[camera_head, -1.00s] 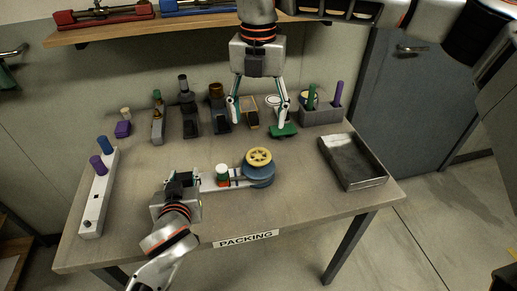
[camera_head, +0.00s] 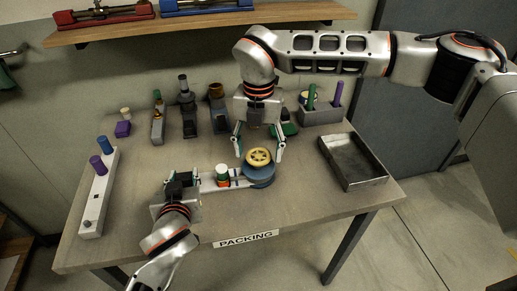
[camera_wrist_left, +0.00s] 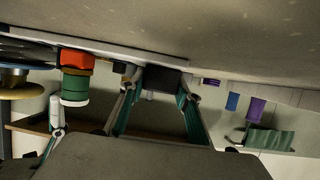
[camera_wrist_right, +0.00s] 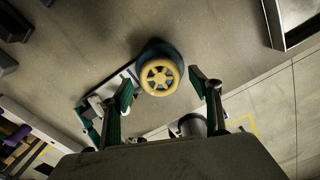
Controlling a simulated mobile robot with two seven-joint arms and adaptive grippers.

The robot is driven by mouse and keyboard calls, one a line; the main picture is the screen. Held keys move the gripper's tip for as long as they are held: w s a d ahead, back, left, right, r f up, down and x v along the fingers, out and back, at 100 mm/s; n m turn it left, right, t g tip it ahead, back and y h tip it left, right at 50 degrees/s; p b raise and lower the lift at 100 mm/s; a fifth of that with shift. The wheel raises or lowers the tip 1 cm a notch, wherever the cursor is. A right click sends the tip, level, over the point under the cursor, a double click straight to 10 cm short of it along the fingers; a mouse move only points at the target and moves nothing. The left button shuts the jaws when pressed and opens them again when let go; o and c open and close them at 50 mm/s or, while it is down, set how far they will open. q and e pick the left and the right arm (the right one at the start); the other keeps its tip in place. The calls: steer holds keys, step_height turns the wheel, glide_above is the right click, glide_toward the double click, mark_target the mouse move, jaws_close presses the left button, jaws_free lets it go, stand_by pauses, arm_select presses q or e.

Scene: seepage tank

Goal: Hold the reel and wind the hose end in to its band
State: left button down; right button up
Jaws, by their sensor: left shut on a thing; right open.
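The reel (camera_head: 258,174) is a blue drum with a yellow spoked wheel (camera_head: 258,157) on top, at the right end of a pale flat base (camera_head: 208,182). In the right wrist view the wheel (camera_wrist_right: 160,76) lies between and beyond the fingers. My left gripper (camera_head: 184,178) is shut on the base's left end, where the left wrist view shows a dark block (camera_wrist_left: 162,79) between its fingers. My right gripper (camera_head: 259,150) is open, its fingers on either side of the wheel; I cannot tell whether they touch it. I cannot make out the hose end or its band.
A red, green and white knob (camera_head: 222,176) stands on the base beside the reel. A metal tray (camera_head: 352,162) is at the table's right. A pale rail with purple and blue pegs (camera_head: 97,200) is at the left. Several fittings line the back, including a green-based one (camera_head: 290,128).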

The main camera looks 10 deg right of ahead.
steer(key=c, duration=1.1)
steer(key=shift+n, duration=0.4)
steer(key=n, duration=0.2)
steer(key=shift+n, duration=0.4)
steer(key=n, duration=0.3)
steer(key=shift+n, duration=0.4)
steer(key=n, duration=0.6)
steer(key=shift+n, duration=0.3)
steer(key=o, duration=1.1)
